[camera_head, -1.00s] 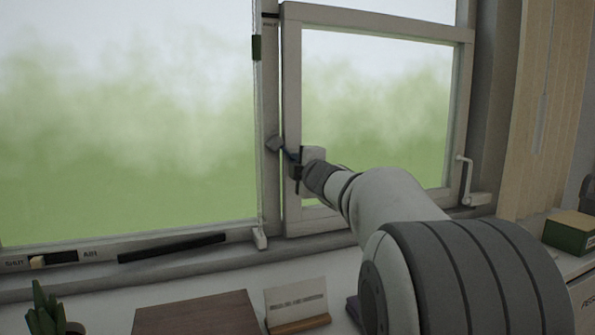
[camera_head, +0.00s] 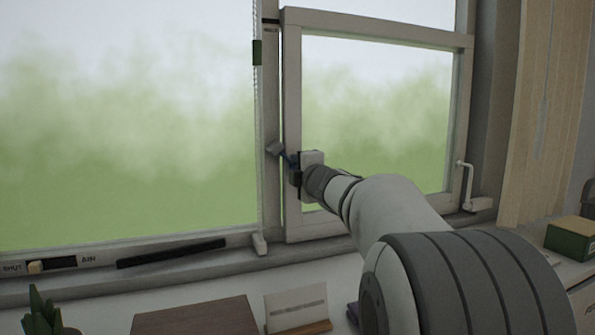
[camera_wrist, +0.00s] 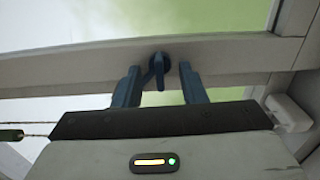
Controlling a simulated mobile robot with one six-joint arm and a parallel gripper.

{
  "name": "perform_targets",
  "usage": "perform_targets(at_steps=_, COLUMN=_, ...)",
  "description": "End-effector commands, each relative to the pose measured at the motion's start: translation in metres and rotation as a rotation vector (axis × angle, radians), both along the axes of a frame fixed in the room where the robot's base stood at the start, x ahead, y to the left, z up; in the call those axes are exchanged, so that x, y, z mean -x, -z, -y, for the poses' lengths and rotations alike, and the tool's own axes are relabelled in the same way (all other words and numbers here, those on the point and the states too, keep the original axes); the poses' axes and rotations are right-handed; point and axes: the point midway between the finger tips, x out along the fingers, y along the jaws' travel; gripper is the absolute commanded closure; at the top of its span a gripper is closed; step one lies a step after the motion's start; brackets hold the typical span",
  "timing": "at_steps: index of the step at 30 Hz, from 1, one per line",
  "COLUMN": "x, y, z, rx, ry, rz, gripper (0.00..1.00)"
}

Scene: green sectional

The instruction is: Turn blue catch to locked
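The blue catch (camera_wrist: 157,69) is a dark blue knob with a short lever, mounted on the pale window frame. In the wrist view its lever points down toward my gripper. My gripper (camera_wrist: 160,82) is open, with one blue-grey finger on each side of the lever and a visible gap to both. It also shows in the head view (camera_head: 290,161), at the left upright of the right-hand sash (camera_head: 292,100). There the catch is largely hidden, and I cannot clearly separate it from the fingers.
A window handle (camera_head: 467,190) is at the sash's lower right. A blind cord (camera_head: 258,130) hangs left of the sash. A labelled slider plate (camera_head: 50,264) and a dark bar (camera_head: 172,253) lie along the lower frame. A plant (camera_head: 45,312), card (camera_head: 296,305) and green box (camera_head: 572,236) stand below.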

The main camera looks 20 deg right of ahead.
Motion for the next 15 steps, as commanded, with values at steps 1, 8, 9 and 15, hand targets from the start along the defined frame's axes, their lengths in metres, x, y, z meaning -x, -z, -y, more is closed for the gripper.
perform_targets(at_steps=1, x=0.000, y=0.000, z=0.000, rx=0.000, ry=0.000, rz=-0.001, gripper=0.58)
perform_targets(at_steps=8, x=0.000, y=0.001, z=0.000, rx=-0.001, ry=0.001, rz=-0.002, gripper=0.57)
perform_targets(at_steps=9, x=0.001, y=0.001, z=0.000, rx=-0.001, ry=0.001, rz=-0.002, gripper=0.57)
perform_targets(at_steps=15, x=0.024, y=0.000, z=0.000, rx=-0.001, ry=0.002, rz=-0.001, gripper=0.57)
